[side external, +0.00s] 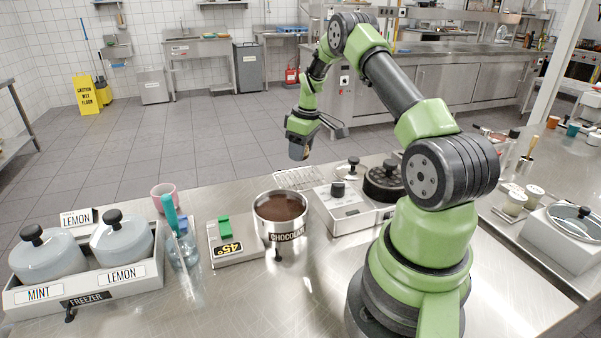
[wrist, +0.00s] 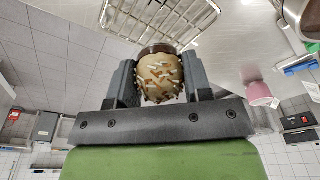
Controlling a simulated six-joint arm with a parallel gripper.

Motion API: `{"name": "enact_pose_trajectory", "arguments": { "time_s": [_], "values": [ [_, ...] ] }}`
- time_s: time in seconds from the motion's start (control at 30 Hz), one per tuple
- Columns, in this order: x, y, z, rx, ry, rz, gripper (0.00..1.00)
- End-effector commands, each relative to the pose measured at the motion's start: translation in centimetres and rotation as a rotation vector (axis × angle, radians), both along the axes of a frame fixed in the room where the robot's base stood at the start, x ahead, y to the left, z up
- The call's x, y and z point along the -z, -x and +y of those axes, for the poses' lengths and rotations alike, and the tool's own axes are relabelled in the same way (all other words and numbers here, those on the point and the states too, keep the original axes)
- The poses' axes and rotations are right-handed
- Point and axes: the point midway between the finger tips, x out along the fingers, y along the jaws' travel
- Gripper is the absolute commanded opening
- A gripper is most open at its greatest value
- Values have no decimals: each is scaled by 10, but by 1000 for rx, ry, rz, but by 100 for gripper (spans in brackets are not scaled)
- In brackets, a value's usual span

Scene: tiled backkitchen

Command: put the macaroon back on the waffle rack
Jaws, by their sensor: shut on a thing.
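The macaroon (wrist: 160,80) is a tan lump dotted with white bits, with a dark brown end, in the wrist view. My gripper (wrist: 159,84) is shut on it, one finger on each side. In the side external view my gripper (side external: 300,148) hangs in the air above and behind the wire waffle rack (side external: 291,180). The rack lies on the counter behind the chocolate pot and also shows at the top of the wrist view (wrist: 185,22), apart from the macaroon.
The steel chocolate pot (side external: 281,228) stands in front of the rack. A white appliance (side external: 345,213) with dark round knobs and lids is to its right. A pink cup (side external: 164,197), a jar of water (side external: 182,250) and the freezer tray (side external: 145,284) are left.

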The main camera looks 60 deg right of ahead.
Motion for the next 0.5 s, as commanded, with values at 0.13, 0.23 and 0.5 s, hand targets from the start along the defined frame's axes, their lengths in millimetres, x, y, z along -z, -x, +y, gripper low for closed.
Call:
{"name": "enact_pose_trajectory", "arguments": {
  "time_s": [0.13, 0.23, 0.5],
  "values": [
    [21, 0, 0, 0, -1, 0, 23],
    [32, 0, 1, 0, -1, 1, 23],
    [62, 0, 0, -1, 2, -2, 23]
  ]
}}
